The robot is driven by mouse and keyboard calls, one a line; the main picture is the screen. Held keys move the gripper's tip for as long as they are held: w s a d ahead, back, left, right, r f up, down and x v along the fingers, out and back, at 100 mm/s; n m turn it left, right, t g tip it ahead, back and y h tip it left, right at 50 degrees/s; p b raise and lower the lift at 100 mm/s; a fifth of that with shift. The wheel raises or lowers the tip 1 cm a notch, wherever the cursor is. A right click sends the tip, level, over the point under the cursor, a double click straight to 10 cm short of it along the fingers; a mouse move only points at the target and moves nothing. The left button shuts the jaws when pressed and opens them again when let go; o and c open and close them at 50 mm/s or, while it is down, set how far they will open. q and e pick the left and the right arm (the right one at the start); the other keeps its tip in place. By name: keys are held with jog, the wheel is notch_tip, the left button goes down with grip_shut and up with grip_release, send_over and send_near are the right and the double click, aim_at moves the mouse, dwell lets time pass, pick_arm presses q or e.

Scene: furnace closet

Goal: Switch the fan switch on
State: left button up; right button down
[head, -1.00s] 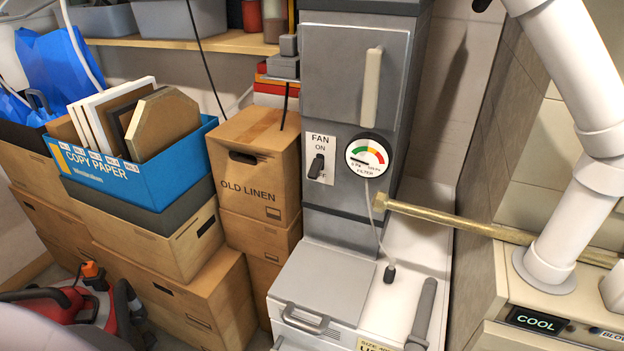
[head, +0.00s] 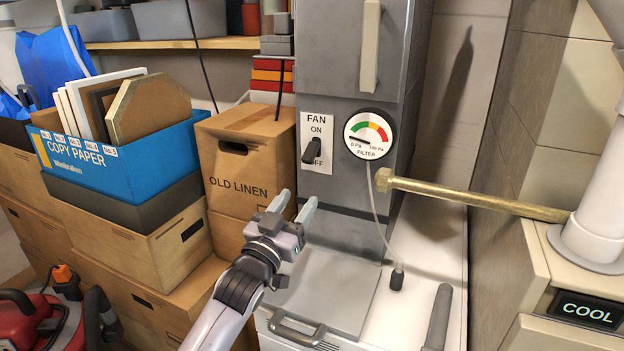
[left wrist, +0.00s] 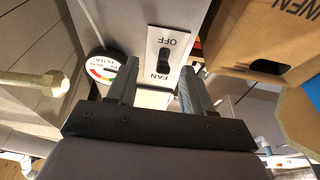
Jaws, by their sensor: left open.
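The fan switch (head: 311,150) is a dark lever on a white plate (head: 316,128) marked FAN, ON and OFF, on the grey furnace front. In the head view the lever slants down and hides part of OFF. The switch shows between the fingertips (left wrist: 157,78) in the wrist view. My right gripper is out of view.
A round filter gauge (head: 369,134) sits right of the switch, with a thin tube hanging below. A brass pipe (head: 470,196) runs rightward from the furnace. The OLD LINEN box (head: 240,165) stands close on the left. The blue paper box (head: 130,155) is farther left.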

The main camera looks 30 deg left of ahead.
aim_at(306, 161)
pick_arm(q)
jog(key=shift+n+t, duration=0.3)
jog(key=shift+t, duration=0.6)
jog(key=r, duration=0.1)
jog(key=w+r, duration=0.1)
jog(key=w+a+r+b, duration=0.1)
jog(key=r, duration=0.1)
jog(key=shift+r, duration=0.1)
jog(key=shift+x, duration=3.4)
jog(key=shift+a, duration=0.1)
grip_shut()
